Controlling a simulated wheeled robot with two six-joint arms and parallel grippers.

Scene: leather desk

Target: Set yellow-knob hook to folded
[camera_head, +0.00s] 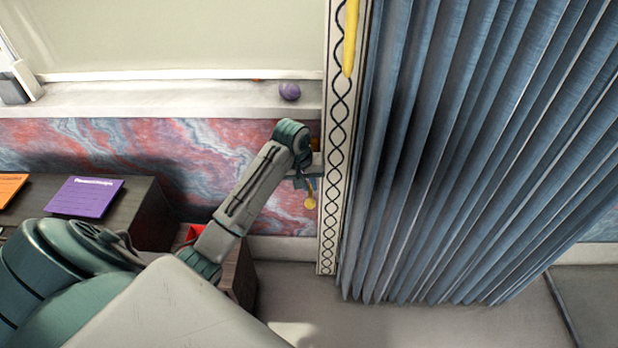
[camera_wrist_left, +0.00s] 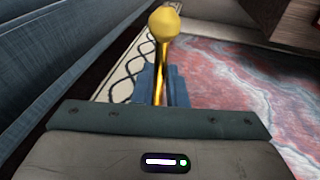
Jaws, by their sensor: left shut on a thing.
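The hook with the yellow knob shows in the head view as a small round yellow knob (camera_head: 310,203) below my left gripper (camera_head: 308,183), beside the patterned curtain border. In the left wrist view the round yellow knob (camera_wrist_left: 164,22) tops a thin gold stem that runs down between the blue fingers of my left gripper (camera_wrist_left: 162,88). The fingers are shut on the stem, and the knob sticks out past their tips. The hook's mount is hidden, so I cannot tell its exact setting. My right gripper is in neither view.
Blue pleated curtains (camera_head: 470,150) with a patterned border (camera_head: 329,230) hang just right of my left gripper. A purple ball (camera_head: 289,91) sits on the sill (camera_head: 180,100). A dark desk (camera_head: 150,205) with a purple card (camera_head: 85,197) stands at left.

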